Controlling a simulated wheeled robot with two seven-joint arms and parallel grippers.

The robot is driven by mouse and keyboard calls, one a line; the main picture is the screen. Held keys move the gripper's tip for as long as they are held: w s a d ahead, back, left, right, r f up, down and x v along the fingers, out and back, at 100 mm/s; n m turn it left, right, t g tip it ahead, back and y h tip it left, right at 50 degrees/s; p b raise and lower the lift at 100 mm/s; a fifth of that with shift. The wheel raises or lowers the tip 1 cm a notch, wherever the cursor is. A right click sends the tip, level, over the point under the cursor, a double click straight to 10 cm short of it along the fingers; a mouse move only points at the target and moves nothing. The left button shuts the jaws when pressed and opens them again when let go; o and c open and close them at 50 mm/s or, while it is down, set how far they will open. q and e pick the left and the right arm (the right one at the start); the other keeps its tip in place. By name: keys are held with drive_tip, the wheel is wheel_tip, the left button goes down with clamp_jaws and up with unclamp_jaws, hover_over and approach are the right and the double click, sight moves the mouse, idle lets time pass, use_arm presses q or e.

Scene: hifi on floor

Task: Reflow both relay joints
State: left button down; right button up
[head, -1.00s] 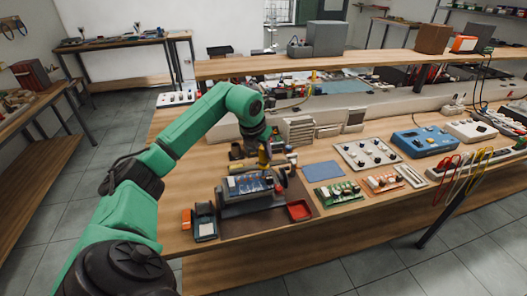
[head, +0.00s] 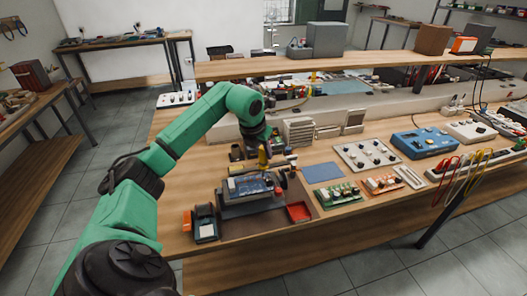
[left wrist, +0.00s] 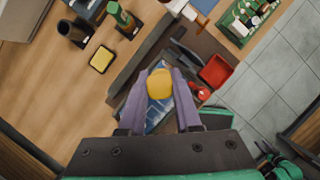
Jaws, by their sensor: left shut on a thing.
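My left gripper (head: 264,158) is shut on a yellow-handled tool (left wrist: 160,84), which looks like a soldering iron. Its purple fingers (left wrist: 159,97) press the handle from both sides in the left wrist view. The tool stands roughly upright above the far right part of a blue circuit board (head: 247,185) held in a dark holder (head: 252,206). The board shows partly between the fingers in the left wrist view (left wrist: 161,121). The tool's tip is hidden, so I cannot tell whether it touches a joint. The relay joints are too small to make out.
A red tray (head: 299,211) lies right of the holder, and a black-and-orange device (head: 205,224) stands left. A yellow sponge (left wrist: 102,59) lies beyond the holder. Green (head: 338,194) and orange (head: 383,184) boards are farther right.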

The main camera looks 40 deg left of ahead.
use_arm(q)
wheel_tip(320, 180, up, 4)
drive_tip(key=shift+p, duration=1.2)
drive_tip(key=shift+f, duration=0.15)
use_arm(e)
wheel_tip(320, 180, up, 3)
drive_tip(key=shift+r, duration=0.1)
use_arm(q)
drive_tip(key=shift+f, duration=0.1)
drive_tip(key=shift+w+d+f+b, duration=0.25)
drive_tip(key=shift+w+f+b, duration=0.1)
drive_tip(key=shift+f, duration=0.35)
drive_tip(key=shift+w+d+f+b, duration=0.25)
drive_tip(key=shift+w+f+b, duration=0.05)
drive_tip(key=shift+f, duration=0.35)
drive_tip(key=shift+w+d+f, duration=0.1)
drive_tip(key=shift+w+f, duration=0.15)
drive_tip(key=shift+f, duration=0.15)
use_arm(e)
drive_tip(key=shift+f, duration=0.65)
drive_tip(key=shift+r, duration=0.15)
use_arm(q)
drive_tip(key=shift+f, duration=0.35)
use_arm(e)
drive_tip(key=shift+f, duration=0.3)
use_arm(q)
drive_tip(key=shift+s+f, duration=0.1)
drive_tip(key=shift+s, duration=0.05)
